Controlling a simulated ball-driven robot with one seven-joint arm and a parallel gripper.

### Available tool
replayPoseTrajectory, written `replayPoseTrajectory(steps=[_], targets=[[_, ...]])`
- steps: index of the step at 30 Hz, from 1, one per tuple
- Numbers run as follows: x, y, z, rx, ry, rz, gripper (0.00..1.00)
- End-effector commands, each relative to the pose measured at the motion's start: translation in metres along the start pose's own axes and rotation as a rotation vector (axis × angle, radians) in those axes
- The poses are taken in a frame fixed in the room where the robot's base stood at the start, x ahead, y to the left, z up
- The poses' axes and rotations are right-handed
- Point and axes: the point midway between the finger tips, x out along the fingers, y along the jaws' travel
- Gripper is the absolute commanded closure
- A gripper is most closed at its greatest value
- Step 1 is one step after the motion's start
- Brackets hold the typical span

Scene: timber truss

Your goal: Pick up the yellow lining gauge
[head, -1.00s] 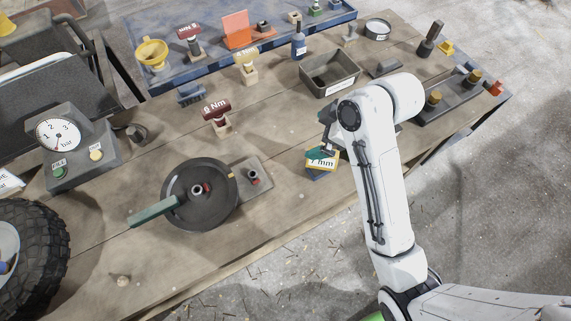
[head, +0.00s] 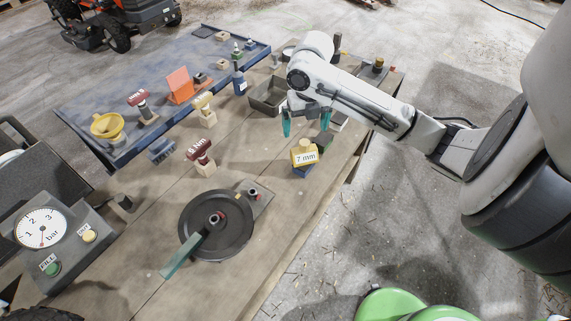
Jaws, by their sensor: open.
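The yellow lining gauge (head: 304,155) has a small knob on top and a white "7 mm" label on its front. It sits on a blue block (head: 303,171) near the bench's right-hand edge. My gripper (head: 306,125) points down with its two teal fingers spread apart and nothing between them. In the picture the fingertips are just above the gauge, apart from it; the exact height gap is hard to tell.
A dark open tray (head: 268,100) stands behind my gripper. A dark disc with a green handle (head: 190,254) lies to the front left. A red-topped "8 Nm" tool (head: 201,150) stands left of the gauge. Bare bench (head: 255,150) lies between.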

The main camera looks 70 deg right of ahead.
Motion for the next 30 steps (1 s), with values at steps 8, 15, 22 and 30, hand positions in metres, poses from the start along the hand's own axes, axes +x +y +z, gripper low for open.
replayPoseTrajectory(steps=[8,15,22,30], targets=[[0.029,-0.013,-0.004,-0.018,0.018,-0.016,0.0],[0.056,-0.012,-0.004,-0.019,0.015,-0.016,0.0],[0.075,-0.01,-0.004,-0.018,0.018,-0.016,0.0],[0.108,-0.009,-0.003,-0.018,0.015,-0.016,0.0]])
